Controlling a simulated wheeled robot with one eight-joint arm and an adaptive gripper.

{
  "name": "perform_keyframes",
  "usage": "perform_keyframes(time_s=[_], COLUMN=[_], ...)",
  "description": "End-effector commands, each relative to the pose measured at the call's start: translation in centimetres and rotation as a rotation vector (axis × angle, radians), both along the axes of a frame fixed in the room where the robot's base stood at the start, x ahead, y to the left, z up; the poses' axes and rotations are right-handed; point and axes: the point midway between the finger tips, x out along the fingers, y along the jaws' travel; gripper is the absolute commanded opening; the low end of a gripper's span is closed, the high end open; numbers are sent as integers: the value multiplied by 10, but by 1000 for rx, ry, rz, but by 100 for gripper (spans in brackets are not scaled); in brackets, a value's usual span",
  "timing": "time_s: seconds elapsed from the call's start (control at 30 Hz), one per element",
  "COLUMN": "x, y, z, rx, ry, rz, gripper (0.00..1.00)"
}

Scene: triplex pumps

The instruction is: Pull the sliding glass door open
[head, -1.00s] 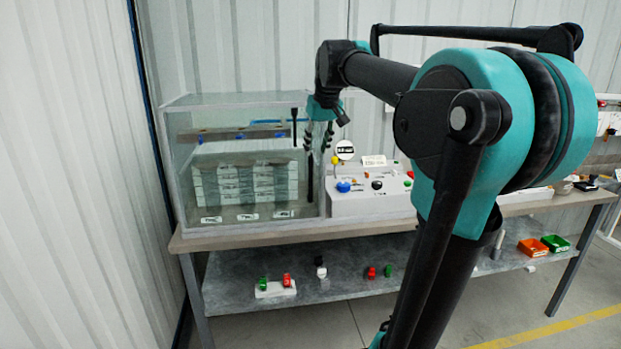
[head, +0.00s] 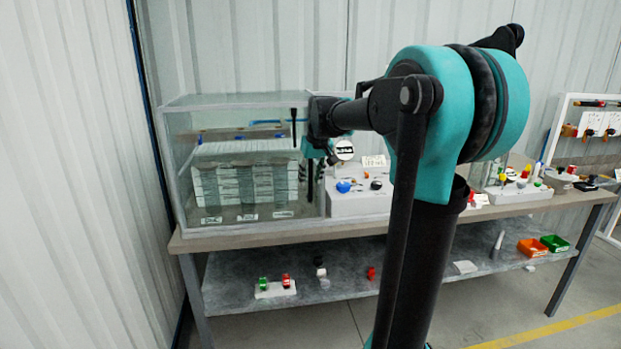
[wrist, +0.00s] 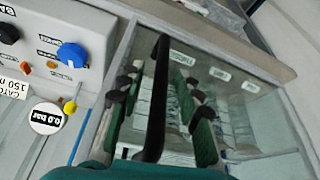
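The glass case (head: 176,165) stands on the left end of the workbench, its clear front showing stacked white blocks inside. A long black bar handle (head: 310,190) runs upright near the right end of the front. It also shows in the wrist view (wrist: 156,95), crossing between my fingers. In the wrist view, my gripper (wrist: 158,100) is open, one finger on each side of the handle with visible gaps. Whether the palm touches the handle is hidden.
A white control panel with a blue knob (head: 343,187) stands close to the right of the case. A round pressure gauge (wrist: 46,118) is near my gripper. The workbench (head: 230,238) has a lower shelf with small parts. A wall (head: 80,150) is at the left.

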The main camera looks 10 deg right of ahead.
Motion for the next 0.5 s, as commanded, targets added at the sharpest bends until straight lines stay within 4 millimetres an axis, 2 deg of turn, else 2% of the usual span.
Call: perform_keyframes(time_s=[0.1,0.37,0.5], x=[0,0,0], y=[0,0,0], z=[0,0,0], rx=[0,0,0], ry=[0,0,0], rz=[0,0,0], gripper=[33,1,0])
